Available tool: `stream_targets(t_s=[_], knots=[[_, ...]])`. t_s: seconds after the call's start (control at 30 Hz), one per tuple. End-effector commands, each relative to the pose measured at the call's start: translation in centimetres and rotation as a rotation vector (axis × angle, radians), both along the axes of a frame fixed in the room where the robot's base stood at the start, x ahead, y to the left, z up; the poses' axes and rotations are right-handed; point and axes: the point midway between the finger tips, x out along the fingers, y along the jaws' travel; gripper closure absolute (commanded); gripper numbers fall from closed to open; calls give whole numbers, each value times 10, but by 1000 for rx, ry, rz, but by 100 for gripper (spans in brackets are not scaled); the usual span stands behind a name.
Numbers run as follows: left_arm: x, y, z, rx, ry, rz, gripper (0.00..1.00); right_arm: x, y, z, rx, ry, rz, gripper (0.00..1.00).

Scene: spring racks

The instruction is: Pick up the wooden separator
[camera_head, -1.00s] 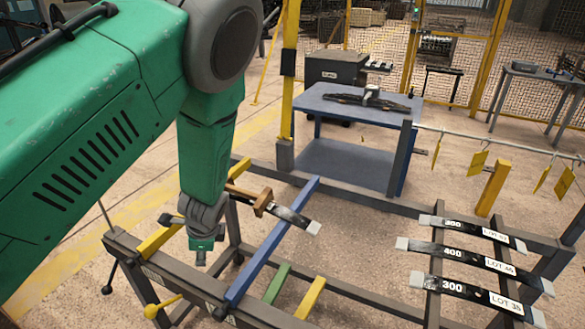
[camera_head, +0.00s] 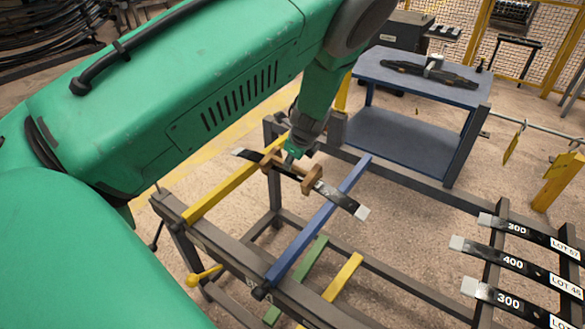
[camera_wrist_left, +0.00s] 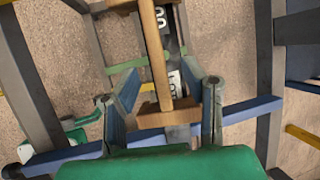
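The wooden separator (camera_head: 312,181) is a light brown piece with a block at each end. It sits on a dark leaf spring (camera_head: 342,200) lying across the yellow and blue bars of the rack. In the left wrist view its long bar (camera_wrist_left: 157,52) runs away from me and its near block (camera_wrist_left: 167,117) lies between the fingers. My left gripper (camera_head: 291,154) is just above the separator, partly hidden by my arm in the head view. In the left wrist view the gripper's fingers (camera_wrist_left: 163,92) are spread on either side of the separator, with gaps visible. My right gripper is out of view.
The dark rack frame (camera_head: 228,252) carries yellow, blue and green bars. Several labelled leaf springs (camera_head: 513,262) lie at the right. A blue table (camera_head: 405,72) with a dark spring assembly (camera_head: 428,75) stands behind.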

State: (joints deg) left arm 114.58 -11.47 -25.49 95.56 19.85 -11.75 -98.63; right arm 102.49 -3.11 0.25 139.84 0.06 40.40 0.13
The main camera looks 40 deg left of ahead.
Motion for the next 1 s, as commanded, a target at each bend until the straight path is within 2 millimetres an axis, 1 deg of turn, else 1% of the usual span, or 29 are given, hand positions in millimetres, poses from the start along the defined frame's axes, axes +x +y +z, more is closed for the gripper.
stream_targets(t_s=[0.07,0.2,0.33,0.4,0.63,0.67,0.7,0.77,1.0], knots=[[0,2,-5,2,1,1,62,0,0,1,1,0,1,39],[2,8,-22,5,4,2,62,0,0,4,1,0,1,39],[7,11,-35,10,2,0,62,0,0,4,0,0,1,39],[7,13,-39,10,1,-1,62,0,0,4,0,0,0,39],[8,18,-43,5,0,0,62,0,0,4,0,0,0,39],[8,19,-43,5,0,0,66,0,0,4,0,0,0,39],[8,19,-44,3,0,-1,80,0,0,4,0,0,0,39],[8,21,-45,2,0,0,100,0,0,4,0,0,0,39],[7,19,-45,4,3,1,100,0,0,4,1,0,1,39]])
